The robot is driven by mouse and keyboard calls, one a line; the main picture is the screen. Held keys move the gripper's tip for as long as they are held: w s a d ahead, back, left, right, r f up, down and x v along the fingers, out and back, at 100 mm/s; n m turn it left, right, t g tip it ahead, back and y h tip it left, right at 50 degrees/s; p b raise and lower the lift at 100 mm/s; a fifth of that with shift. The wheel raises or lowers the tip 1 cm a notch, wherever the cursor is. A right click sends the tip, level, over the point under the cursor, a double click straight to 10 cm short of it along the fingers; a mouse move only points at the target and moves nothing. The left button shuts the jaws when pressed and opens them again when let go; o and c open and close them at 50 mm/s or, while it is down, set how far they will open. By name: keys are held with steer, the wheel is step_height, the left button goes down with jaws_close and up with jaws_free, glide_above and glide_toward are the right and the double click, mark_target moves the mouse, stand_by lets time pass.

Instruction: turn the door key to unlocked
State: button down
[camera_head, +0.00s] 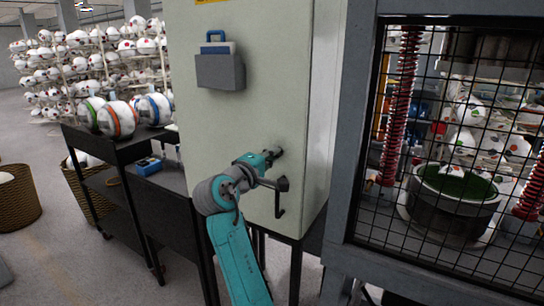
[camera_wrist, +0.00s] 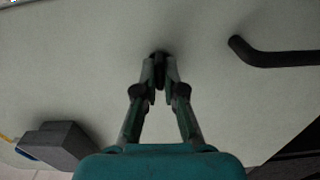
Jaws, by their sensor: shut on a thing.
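The pale cabinet door (camera_head: 255,100) fills the middle of the head view and most of the wrist view (camera_wrist: 90,60). My gripper (camera_head: 277,153) is up against the door, above the dark door handle. In the wrist view my gripper (camera_wrist: 160,72) is shut on the small dark door key (camera_wrist: 159,56), at the door's surface. The fingers hide most of the key, so its turn angle cannot be told. In the head view the key cannot be made out behind the fingers.
The black door handle (camera_head: 280,203) sticks out just below my gripper; it also shows in the wrist view (camera_wrist: 270,54). A grey holder (camera_head: 220,72) hangs higher on the door. A meshed press (camera_head: 450,150) stands right, a black ball cart (camera_head: 115,150) left.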

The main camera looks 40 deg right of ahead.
steer(key=shift+f+n, duration=0.1)
steer(key=shift+n, duration=0.3)
steer(key=c, duration=1.3)
jaws_free()
steer(key=v, duration=1.2)
